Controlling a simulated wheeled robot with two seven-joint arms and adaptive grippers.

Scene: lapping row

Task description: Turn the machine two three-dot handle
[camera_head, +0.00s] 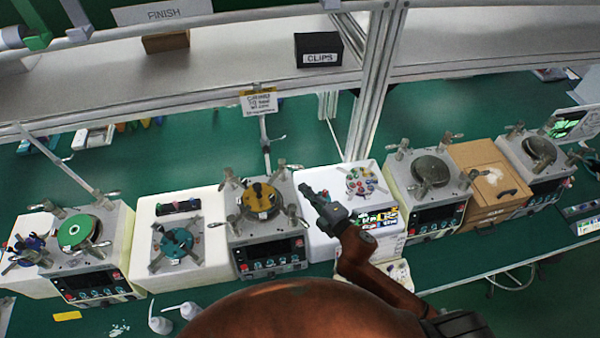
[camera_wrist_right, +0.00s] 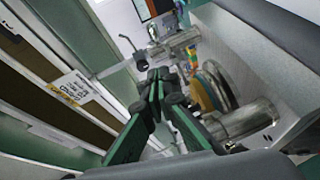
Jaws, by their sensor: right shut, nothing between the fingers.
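A machine with a yellow-brown disc (camera_head: 262,198) on top, second lapping machine from the left, stands near the middle of the bench. Metal handles surround its disc, with one at its right back corner (camera_head: 281,166). The dots on the handles are too small to make out. My right gripper (camera_head: 307,192) is shut and empty, just right of this machine, apparently above the white surface beside it. In the right wrist view its green fingers (camera_wrist_right: 157,80) meet at the tips, between a metal handle (camera_wrist_right: 250,119) and another handle farther off (camera_wrist_right: 180,42). Contact cannot be judged. My left gripper is out of view.
Other lapping machines stand at left with a green disc (camera_head: 80,231) and at right with grey discs (camera_head: 432,170). A slanting metal post (camera_head: 372,80) and a shelf (camera_head: 240,50) with a black clips box (camera_head: 318,49) lie behind. White bottles (camera_head: 160,323) stand in front.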

